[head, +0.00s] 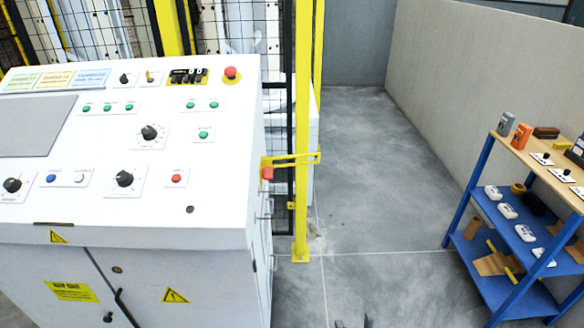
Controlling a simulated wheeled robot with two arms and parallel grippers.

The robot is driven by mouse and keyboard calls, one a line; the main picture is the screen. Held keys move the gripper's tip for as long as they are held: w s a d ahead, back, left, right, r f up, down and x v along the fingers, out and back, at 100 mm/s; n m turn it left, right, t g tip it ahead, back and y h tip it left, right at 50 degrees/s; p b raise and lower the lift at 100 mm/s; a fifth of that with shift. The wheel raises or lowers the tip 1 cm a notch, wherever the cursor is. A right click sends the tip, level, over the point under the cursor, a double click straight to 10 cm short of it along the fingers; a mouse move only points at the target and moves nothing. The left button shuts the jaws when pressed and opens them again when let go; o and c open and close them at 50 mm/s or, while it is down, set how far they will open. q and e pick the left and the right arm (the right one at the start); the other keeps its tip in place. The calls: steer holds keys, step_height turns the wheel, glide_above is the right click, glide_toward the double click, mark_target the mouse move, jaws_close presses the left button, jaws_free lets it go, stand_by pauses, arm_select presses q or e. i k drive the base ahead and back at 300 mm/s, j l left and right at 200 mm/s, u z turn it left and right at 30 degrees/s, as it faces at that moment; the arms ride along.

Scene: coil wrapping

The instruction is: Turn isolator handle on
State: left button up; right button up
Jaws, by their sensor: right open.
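The white control cabinet (150,236) fills the left of the head view. A small red part (267,174), which may be the isolator handle, sits at the cabinet's right side below a yellow bracket (290,160). Its on or off position cannot be told. Black rotary knobs (125,179) are also on the sloped panel, with labels too small to read. My right gripper (353,322) shows only as two dark fingertips at the bottom edge, apart and empty, well below and right of the red part. My left gripper is out of view.
A yellow post (303,120) and black mesh fence stand along the cabinet's right side. A blue shelf rack (470,205) with small devices stands at the right. A grey wall (480,75) runs behind it. The concrete floor (375,200) between cabinet and rack is clear.

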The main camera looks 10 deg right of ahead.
mark_target(268, 174)
steer(key=l+u, duration=0.15)
steer(key=l, duration=0.75)
steer(key=i+l, duration=0.2)
steer(key=l, duration=0.15)
steer(key=i+l+u, duration=0.1)
steer(key=i+l, duration=0.5)
steer(key=i+l+u, duration=0.1)
steer(key=i+l, duration=0.35)
steer(key=l, duration=0.2)
steer(key=i+j, duration=0.1)
steer(key=j, duration=0.2)
